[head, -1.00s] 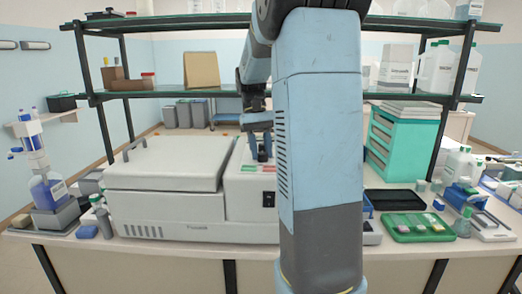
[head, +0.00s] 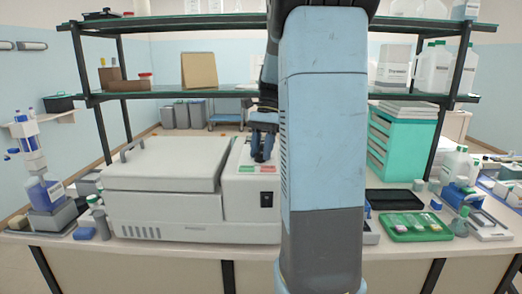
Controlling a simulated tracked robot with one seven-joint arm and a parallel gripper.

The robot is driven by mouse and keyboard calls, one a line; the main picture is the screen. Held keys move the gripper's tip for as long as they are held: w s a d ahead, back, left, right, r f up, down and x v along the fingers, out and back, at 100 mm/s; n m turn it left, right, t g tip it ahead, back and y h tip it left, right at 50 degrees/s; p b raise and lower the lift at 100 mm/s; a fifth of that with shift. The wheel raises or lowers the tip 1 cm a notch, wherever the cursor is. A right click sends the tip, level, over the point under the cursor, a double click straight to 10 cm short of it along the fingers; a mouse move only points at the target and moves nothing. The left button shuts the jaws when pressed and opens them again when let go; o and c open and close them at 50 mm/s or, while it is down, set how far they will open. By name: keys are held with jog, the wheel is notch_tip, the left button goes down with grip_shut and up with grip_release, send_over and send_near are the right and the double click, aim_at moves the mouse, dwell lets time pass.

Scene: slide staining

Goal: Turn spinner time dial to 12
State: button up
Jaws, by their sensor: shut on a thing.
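The spinner (head: 165,195) is a large pale grey machine with a closed lid, left of centre on the bench. Its control panel (head: 250,182) is at its right end, with a green and a red button and a black switch (head: 266,199). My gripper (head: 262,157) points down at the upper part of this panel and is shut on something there. The time dial itself is hidden behind the fingers, so its setting cannot be read. My arm covers the area right of the panel.
A two-tier shelf (head: 225,92) spans the bench behind the spinner. Right of my arm are a teal drawer unit (head: 393,145), a black tray (head: 394,199) and a green tray (head: 385,234). A bottle with a blue pump (head: 42,190) stands at the far left.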

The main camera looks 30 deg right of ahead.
jog(key=shift+m, duration=0.6)
jog(key=shift+t, duration=0.3)
jog(key=o, duration=1)
jog(key=shift+r, duration=0.1)
jog(key=v, duration=1.3)
jog(key=shift+d+r, duration=0.15)
jog(key=shift+d, duration=0.15)
